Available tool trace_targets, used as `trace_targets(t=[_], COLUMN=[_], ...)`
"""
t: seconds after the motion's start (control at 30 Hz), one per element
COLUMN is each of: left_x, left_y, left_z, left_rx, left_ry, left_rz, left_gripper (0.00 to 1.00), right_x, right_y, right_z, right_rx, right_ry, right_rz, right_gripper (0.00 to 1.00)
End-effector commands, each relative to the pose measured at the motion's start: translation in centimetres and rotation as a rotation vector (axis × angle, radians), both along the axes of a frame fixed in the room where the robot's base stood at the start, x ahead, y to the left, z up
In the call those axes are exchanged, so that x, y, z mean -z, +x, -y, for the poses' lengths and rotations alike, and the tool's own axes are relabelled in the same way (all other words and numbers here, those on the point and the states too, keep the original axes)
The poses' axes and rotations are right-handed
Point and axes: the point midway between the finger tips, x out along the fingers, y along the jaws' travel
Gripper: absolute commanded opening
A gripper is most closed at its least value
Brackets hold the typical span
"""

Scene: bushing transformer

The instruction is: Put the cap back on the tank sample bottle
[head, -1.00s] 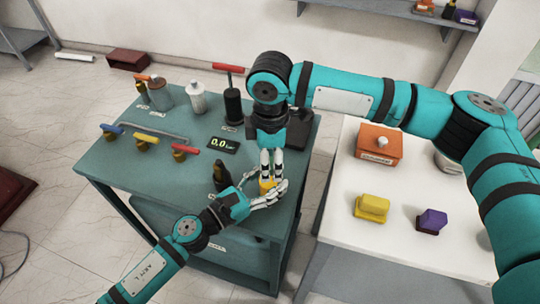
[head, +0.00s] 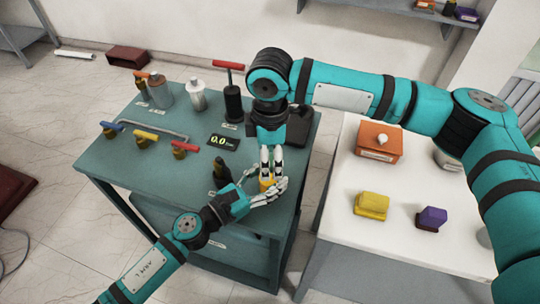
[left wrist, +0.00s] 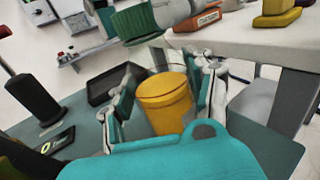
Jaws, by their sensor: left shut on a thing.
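A yellow cylinder (head: 267,185) stands near the front right corner of the green table. A dark bottle (head: 221,173) stands beside my left gripper.
The green table (head: 135,165) also holds three coloured-handle valves, a display (head: 222,142), a dark red-handled pump (head: 232,103) and canisters at the back. A white table (head: 335,225) on the right carries an orange box (head: 379,145) and yellow and purple blocks.

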Motion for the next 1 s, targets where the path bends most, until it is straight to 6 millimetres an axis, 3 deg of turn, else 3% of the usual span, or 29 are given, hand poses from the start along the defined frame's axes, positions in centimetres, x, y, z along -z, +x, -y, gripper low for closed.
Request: trace_targets(t=[0.2, 0.33, 0.7, 1.0], left_x=[0.0, 0.0, 0.0, 0.0], left_y=[0.0, 0.0, 0.0, 0.0], left_z=[0.0, 0.0, 0.0, 0.0], left_rx=[0.000, 0.000, 0.000, 0.000], left_ry=[0.001, 0.001, 0.001, 0.001], left_rz=[-0.001, 0.000, 0.000, -0.001], left_gripper=[0.00, 0.00, 0.00, 0.00], right_x=[-0.1, -1.2, -8.7, -11.8], right_y=[0.0, 0.1, 0.0, 0.0], right_z=[0.0, 0.0, 0.0, 0.1], right_rx=[0.000, 0.000, -0.001, 0.000], right_ry=[0.000, 0.001, 0.002, 0.000], right_rz=[0.001, 0.003, 0.003, 0.000], right_gripper=[0.60, 0.60, 0.60, 0.60])
